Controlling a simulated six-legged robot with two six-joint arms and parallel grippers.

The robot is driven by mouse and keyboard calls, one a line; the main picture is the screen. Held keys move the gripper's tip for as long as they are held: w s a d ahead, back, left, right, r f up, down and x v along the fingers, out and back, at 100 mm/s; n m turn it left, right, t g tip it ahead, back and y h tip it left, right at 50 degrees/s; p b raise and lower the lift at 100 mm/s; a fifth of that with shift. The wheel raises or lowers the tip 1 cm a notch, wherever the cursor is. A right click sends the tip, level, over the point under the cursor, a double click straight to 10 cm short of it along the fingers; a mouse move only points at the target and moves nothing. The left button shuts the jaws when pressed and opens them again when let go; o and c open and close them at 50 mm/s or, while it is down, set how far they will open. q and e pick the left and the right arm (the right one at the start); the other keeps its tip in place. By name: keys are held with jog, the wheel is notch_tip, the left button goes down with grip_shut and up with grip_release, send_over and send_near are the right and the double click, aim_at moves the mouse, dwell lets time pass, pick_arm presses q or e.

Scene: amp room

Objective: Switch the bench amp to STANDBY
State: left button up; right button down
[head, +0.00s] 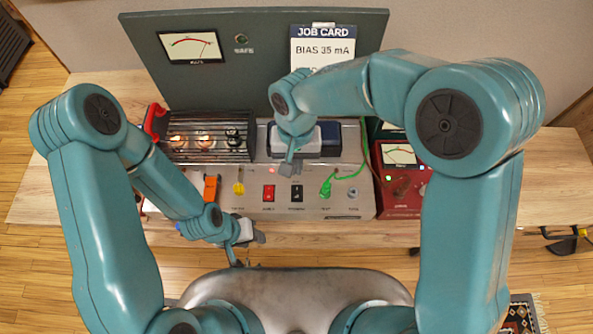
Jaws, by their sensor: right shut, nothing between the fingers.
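The bench amp (300,210) is a silver chassis on the wooden bench, with its control panel facing me.
Caged glowing tubes (205,142) stand at the amp's back left. A red meter box (400,155) stands right. A job card (322,45) hangs behind.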

jog(key=b, duration=0.6)
send_near(297, 196)
jog(key=f, duration=0.5)
jog(key=shift+s+a+f, duration=0.1)
jog(key=shift+s+f, duration=0.1)
jog(key=shift+s, duration=0.2)
jog(key=shift+f+b, duration=0.4)
jog(key=shift+f, duration=0.35)
jog(key=shift+r, duration=0.1)
